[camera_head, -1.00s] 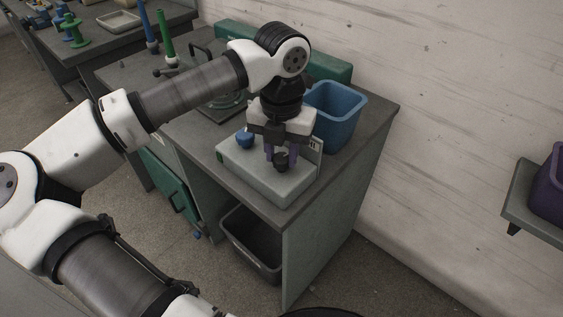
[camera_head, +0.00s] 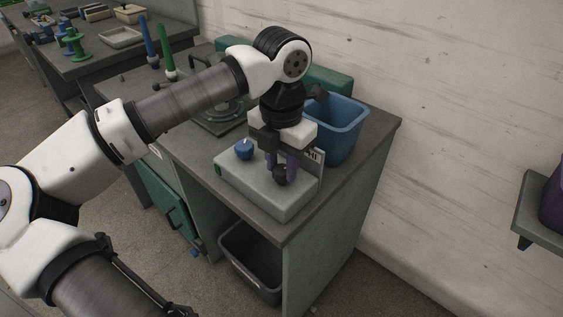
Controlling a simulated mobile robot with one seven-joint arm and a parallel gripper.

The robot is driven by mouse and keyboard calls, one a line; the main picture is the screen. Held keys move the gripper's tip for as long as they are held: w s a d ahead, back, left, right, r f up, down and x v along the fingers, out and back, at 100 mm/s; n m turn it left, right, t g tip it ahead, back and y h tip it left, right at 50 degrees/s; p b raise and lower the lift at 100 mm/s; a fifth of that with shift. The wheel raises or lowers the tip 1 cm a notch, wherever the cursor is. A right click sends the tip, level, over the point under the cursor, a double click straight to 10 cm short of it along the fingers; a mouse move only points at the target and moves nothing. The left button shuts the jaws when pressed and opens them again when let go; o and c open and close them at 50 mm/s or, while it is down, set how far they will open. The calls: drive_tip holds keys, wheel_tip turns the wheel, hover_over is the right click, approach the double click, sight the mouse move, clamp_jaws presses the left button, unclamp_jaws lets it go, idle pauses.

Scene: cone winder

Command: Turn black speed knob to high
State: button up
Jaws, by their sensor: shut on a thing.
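The black speed knob (camera_head: 281,176) sits on top of a pale grey control box (camera_head: 262,198) at the front of the table. My gripper (camera_head: 281,168) points down over the box, and its purple fingers are shut on the black knob. The fingers hide part of the knob, and I cannot read its setting. A blue knob (camera_head: 243,149) stands on the same box, to the left of my gripper. A small upright plate with marks, "HI" among them, stands at the box's right rear.
A blue bin (camera_head: 337,135) stands behind the box at right. A green case (camera_head: 330,78) lies along the wall. Blue (camera_head: 150,42) and green (camera_head: 168,55) posts rise at the left rear. A grey bin (camera_head: 250,262) is under the table.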

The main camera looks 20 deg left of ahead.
sight(282, 169)
drive_tip(key=o, duration=1)
drive_tip(key=shift+c, duration=0.2)
wheel_tip(282, 169, up, 14)
drive_tip(key=shift+f, duration=0.1)
